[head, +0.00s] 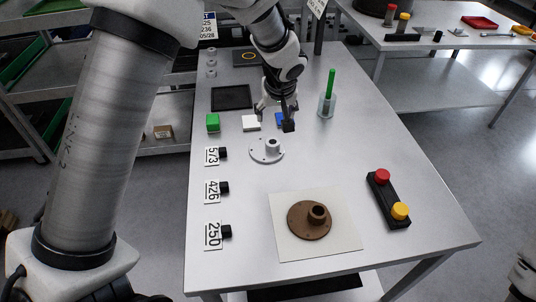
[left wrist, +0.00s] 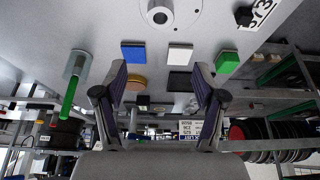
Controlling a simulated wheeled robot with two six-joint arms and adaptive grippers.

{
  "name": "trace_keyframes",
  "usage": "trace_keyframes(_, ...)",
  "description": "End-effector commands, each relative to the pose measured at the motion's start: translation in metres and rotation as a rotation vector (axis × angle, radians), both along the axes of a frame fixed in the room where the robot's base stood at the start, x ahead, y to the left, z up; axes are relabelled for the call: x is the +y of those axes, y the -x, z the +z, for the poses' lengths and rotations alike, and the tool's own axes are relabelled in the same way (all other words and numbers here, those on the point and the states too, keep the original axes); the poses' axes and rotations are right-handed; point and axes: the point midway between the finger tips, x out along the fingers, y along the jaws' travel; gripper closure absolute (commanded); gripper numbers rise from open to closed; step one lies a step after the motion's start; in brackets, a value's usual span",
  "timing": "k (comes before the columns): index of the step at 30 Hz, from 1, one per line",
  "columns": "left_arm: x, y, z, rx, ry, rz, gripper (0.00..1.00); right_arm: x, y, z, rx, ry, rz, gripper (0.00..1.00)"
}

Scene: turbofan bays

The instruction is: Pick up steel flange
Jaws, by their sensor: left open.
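The steel flange (head: 262,155) is a light grey round plate with a raised hub, lying flat on the metal table. In the left wrist view the flange (left wrist: 160,13) is at the top edge, partly cut off. My left gripper (head: 276,112) is open and empty, beyond the flange and apart from it, near the coloured blocks. In the left wrist view the open fingers of my left gripper (left wrist: 160,82) have nothing between them. My right gripper is not in view.
A brown flange (head: 298,222) lies on a white sheet (head: 343,237) in front. A button box (head: 387,197) is at right. Green (head: 212,122), white (head: 251,123) and blue (head: 281,119) blocks stand near my gripper. A cup (head: 326,107) holds a green stick. Numbered cards line the left edge.

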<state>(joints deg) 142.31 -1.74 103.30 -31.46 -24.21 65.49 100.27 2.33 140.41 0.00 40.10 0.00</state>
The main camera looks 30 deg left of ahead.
Motion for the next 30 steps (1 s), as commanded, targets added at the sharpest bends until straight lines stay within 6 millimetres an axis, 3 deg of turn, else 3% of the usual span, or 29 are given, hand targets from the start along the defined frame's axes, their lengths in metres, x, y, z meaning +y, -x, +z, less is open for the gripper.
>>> trace_keyframes(2, 0.000, 0.000, -0.028, 0.001, 0.001, 0.000, 0.29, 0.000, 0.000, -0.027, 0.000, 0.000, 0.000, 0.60)
trace_keyframes(7, 0.000, 0.000, -0.052, 0.001, 0.001, 0.000, 0.29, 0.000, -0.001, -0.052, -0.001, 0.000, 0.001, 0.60)
trace_keyframes(17, 0.009, -0.011, -0.086, 0.004, 0.000, 0.000, 0.29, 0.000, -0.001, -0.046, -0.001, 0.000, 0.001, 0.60)
trace_keyframes(22, 0.015, -0.019, -0.116, 0.004, 0.001, 0.001, 0.29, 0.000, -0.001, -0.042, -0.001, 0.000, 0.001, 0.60)
trace_keyframes(30, 0.016, -0.022, -0.123, 0.001, 0.001, 0.000, 0.29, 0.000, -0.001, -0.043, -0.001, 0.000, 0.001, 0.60)
